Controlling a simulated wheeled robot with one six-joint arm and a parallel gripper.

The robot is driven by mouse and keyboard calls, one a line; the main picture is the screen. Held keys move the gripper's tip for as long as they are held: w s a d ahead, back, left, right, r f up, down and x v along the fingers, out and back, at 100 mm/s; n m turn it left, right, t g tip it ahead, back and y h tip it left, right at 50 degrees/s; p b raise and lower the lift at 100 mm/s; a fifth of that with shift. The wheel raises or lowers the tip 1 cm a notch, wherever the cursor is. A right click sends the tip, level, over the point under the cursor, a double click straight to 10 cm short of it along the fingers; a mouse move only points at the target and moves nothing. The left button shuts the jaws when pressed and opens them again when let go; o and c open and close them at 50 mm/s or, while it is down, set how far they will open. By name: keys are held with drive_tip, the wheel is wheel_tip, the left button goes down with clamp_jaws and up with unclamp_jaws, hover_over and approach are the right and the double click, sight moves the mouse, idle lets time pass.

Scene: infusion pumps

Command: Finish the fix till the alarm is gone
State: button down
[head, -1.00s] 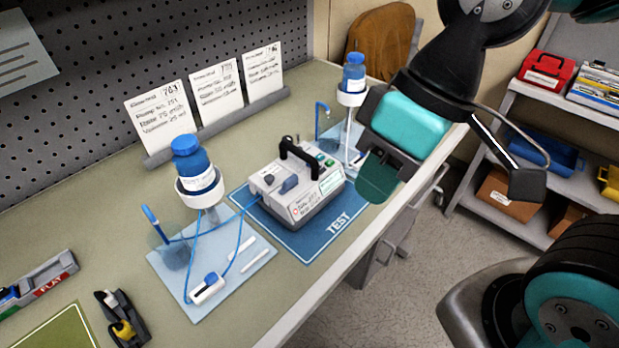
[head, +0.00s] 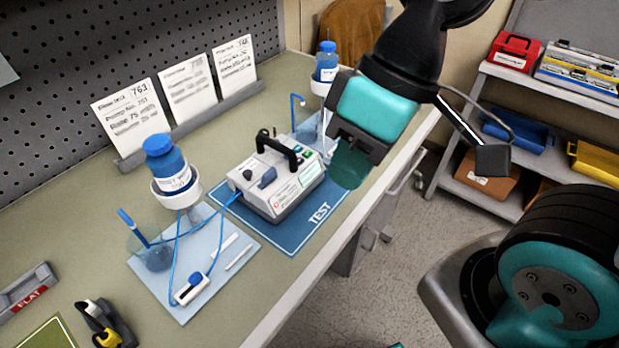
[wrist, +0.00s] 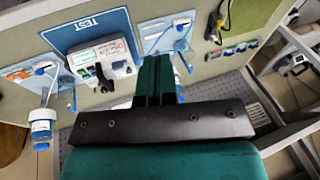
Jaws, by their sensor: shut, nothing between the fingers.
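A blue-capped bottle (head: 167,164) sits in a white ring holder left of the pump, and blue tubing (head: 172,245) runs from there to the pump. A white clamp piece with a blue part (head: 191,288) lies on the light blue mat (head: 240,243). My gripper (head: 350,165) is shut and empty, in the air right of the pump. The pump also shows in the wrist view (wrist: 100,60).
Three cards (head: 187,90) stand in a rack at the back. A second bottle (head: 326,62) stands behind my gripper. A yellow-and-black tool (head: 105,325) and a tray labelled FLAT (head: 28,293) are at front left. A shelf (head: 480,195) with bins is right, past open floor.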

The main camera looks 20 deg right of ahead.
drive_tip(key=c, duration=1.6)
unclamp_jaws()
drive_tip(key=shift+o, duration=0.7)
drive_tip(key=w+a+r+n+h+p, duration=0.1)
drive_tip(key=w+n+p, duration=0.1)
drive_tip(key=w+n, duration=0.4)
drive_tip(key=w, duration=0.4)
drive_tip(key=shift+n+h+p, duration=0.3)
drive_tip(key=shift+n+h, duration=0.1)
drive_tip(key=n+h+p, duration=0.2)
drive_tip(key=n+p, duration=0.1)
drive_tip(key=n, duration=0.7)
hover_over(268, 173)
wheel_tip(268, 173, down, 4)
drive_tip(key=f, duration=0.1)
wheel_tip(268, 173, down, 16)
drive_tip(key=p, duration=0.3)
drive_tip(key=shift+f, duration=0.1)
clamp_jaws()
